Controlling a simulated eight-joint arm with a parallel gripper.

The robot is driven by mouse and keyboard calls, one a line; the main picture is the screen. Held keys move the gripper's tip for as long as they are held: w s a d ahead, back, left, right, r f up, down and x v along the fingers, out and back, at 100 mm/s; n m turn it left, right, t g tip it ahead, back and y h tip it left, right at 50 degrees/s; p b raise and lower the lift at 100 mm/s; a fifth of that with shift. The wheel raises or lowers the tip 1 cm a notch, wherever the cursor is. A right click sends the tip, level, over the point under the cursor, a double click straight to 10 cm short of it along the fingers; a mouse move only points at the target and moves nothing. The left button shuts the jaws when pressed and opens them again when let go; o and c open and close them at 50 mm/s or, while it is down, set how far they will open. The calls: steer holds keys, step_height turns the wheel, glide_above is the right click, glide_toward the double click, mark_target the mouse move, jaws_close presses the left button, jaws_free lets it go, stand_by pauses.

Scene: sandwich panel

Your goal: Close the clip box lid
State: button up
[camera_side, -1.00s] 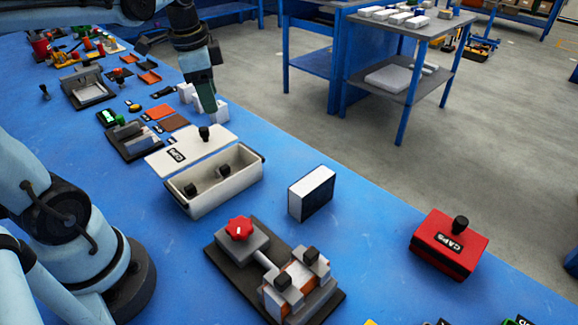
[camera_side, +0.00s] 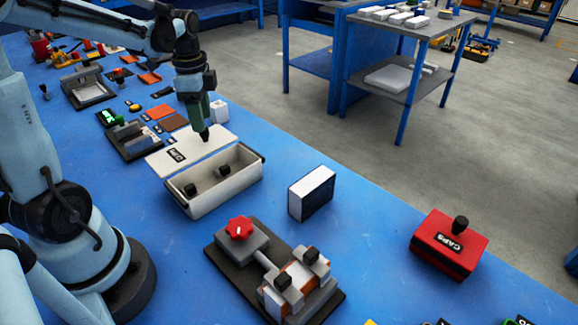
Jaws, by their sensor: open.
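The clip box (camera_side: 226,192) is a cream, open-topped box on the blue bench, with dark knobs inside it. Its flat cream lid (camera_side: 183,158), with a black label, lies open behind the box, on the side away from the camera. My gripper (camera_side: 204,136) points down over the right part of the lid, with its dark green fingers at the lid's black knob. The fingers hide most of the knob, and I cannot tell whether they touch it. The jaws are open.
A white and black block (camera_side: 312,190) stands right of the box. A clamp fixture with a red star knob (camera_side: 239,228) sits in front. A red CAPS box (camera_side: 448,244) is at the far right. Several small parts and fixtures lie behind and left of the lid.

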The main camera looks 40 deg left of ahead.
mark_target(191, 143)
steer(key=shift+f, duration=2.1)
jaws_close()
